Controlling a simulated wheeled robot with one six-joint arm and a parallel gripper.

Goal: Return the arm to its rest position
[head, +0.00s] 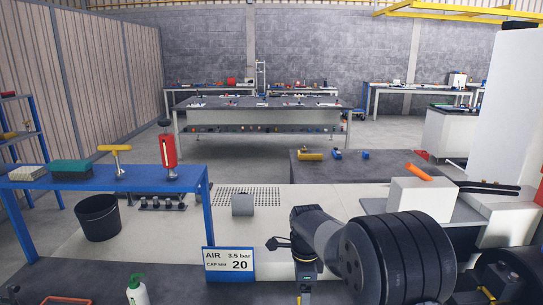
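My arm enters at the lower right of the head view, with a large black ribbed joint closest to the camera. Its wrist reaches left and bends down over the dark front surface. My gripper (306,288) points downward at the bottom of the view, and its tips are cut off or too dark to make out. I cannot tell whether it is open or shut, or whether it holds anything.
A blue bench (120,185) at left holds a red cylinder (169,150) and a yellow-handled tool (120,160). An AIR sign (229,263) and a white bottle (137,290) stand in front. White blocks (420,197) are at right. A grey block (242,204) sits mid-surface.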

